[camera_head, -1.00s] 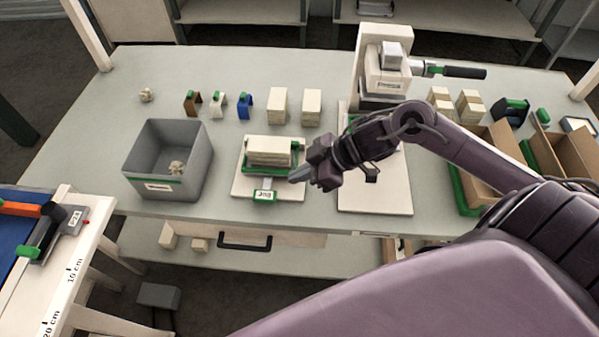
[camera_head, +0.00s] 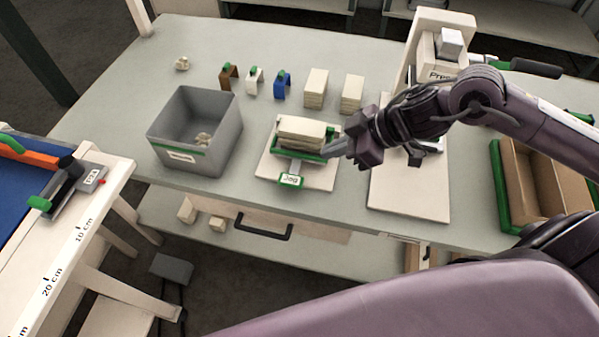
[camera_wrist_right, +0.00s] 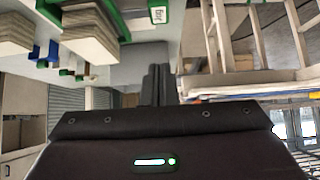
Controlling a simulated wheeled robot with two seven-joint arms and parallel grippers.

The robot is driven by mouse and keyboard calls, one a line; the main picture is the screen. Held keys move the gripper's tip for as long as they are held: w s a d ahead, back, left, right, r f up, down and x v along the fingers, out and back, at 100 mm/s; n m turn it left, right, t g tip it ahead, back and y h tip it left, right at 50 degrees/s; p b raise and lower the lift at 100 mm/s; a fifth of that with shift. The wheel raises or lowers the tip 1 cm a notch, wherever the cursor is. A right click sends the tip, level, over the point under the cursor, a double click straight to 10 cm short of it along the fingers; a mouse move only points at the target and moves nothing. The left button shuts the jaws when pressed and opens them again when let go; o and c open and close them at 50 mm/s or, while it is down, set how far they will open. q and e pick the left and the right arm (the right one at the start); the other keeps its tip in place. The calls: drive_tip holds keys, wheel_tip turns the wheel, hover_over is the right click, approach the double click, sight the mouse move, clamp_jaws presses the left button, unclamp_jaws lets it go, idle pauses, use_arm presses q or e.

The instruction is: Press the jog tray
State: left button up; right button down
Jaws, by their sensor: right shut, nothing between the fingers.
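The jog tray (camera_head: 331,154) is a green tray on a cream base plate, with a green "Jog" label (camera_head: 290,181) at its front. A stack of cream sheets (camera_head: 302,128) lies in it. My right gripper (camera_head: 326,153) is shut and empty, its fingertips at the tray's right end; I cannot tell whether they touch it. In the right wrist view the shut fingers (camera_wrist_right: 157,84) point toward a grey area, with the "Jog" label (camera_wrist_right: 158,14) above them. My left gripper is not in view.
A grey bin (camera_head: 222,150) stands left of the tray. The press (camera_head: 440,60) and its cream base (camera_head: 410,195) are to the right. Several stacks and small coloured clips stand behind. An open cardboard box (camera_head: 540,190) sits far right.

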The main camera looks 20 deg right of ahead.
drive_tip(key=p, duration=0.2)
hover_over(287, 178)
drive_tip(key=s+d, duration=0.2)
drive_tip(key=f, duration=0.7)
drive_tip(key=shift+w+d+f, duration=0.1)
drive_tip(key=shift+w+f, duration=0.1)
drive_tip(key=shift+w, duration=0.05)
wheel_tip(287, 178, down, 2)
drive_tip(key=shift+f, duration=0.2)
drive_tip(key=shift+s+d+f, duration=0.1)
drive_tip(key=shift+d+f, duration=0.05)
drive_tip(key=shift+f, duration=0.45)
